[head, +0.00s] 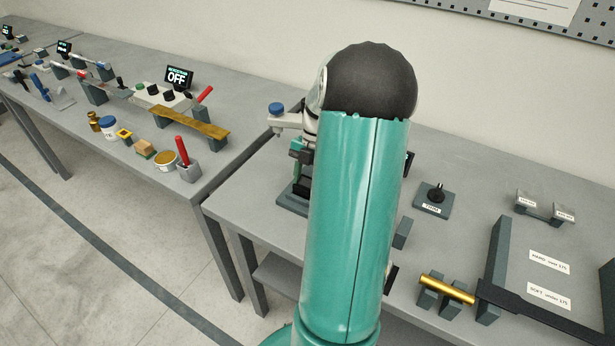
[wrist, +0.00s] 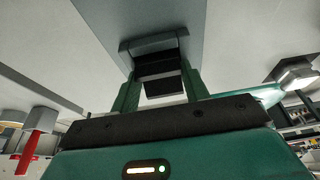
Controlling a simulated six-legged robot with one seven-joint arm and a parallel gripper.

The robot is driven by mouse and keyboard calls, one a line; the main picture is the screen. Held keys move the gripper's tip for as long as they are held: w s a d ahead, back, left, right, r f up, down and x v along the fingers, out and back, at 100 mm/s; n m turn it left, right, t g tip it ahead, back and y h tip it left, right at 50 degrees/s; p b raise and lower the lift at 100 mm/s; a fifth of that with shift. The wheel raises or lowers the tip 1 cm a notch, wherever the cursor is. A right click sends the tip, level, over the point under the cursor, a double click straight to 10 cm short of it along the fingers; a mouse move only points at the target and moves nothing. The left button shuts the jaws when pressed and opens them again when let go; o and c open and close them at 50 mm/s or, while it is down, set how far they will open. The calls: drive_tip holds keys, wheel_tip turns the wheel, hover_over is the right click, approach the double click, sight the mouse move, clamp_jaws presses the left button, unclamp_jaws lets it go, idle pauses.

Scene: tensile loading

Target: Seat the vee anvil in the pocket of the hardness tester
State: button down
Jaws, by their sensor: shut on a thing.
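My gripper (wrist: 160,88) has its two green fingers shut on a dark block, which I take to be the vee anvil (wrist: 164,86), in the wrist view. A wider grey piece (wrist: 153,43) sits just beyond the fingertips; I cannot tell whether it belongs to the anvil or to the tester. In the head view the hardness tester (head: 290,122), pale with a blue knob, stands on the near bench, largely hidden behind my teal arm. A small green part of my gripper (head: 297,171) shows beside it. The pocket, and the anvil's fit to it, cannot be seen.
Right of my arm are a black knob on a plate (head: 435,197), a brass bar (head: 447,289) on grey supports, a dark upright plate (head: 497,255) and a small grey stand (head: 540,212). The left bench holds a red-handled tool (head: 183,152), pots and an OFF display (head: 178,77).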

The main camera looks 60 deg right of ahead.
drive_tip(key=c, duration=0.6)
unclamp_jaws()
drive_tip(key=shift+c, duration=0.2)
drive_tip(key=shift+f, duration=0.1)
drive_tip(key=v, duration=1.4)
drive_tip(key=w+a+r+m+h, duration=0.1)
drive_tip(key=w+a+r+m, duration=0.15)
drive_tip(key=a, duration=0.45)
drive_tip(key=w+a+r+m+t+h, duration=0.1)
drive_tip(key=a+r+m+h, duration=0.15)
drive_tip(key=a, duration=0.55)
drive_tip(key=w+a+r+m, duration=0.1)
drive_tip(key=w+a+m, duration=0.15)
drive_tip(key=a, duration=0.45)
drive_tip(key=s+a+m+t, duration=0.1)
drive_tip(key=s+a+m, duration=0.2)
drive_tip(key=a, duration=0.3)
drive_tip(key=s+a+m+t, duration=0.2)
drive_tip(key=s+a+m, duration=0.1)
drive_tip(key=a, duration=0.4)
drive_tip(key=s+a+f+m+t, duration=0.1)
drive_tip(key=s+a+m+t, duration=0.1)
drive_tip(key=a+m, duration=0.3)
drive_tip(key=shift+s+a, duration=0.7)
drive_tip(key=shift+a, duration=0.25)
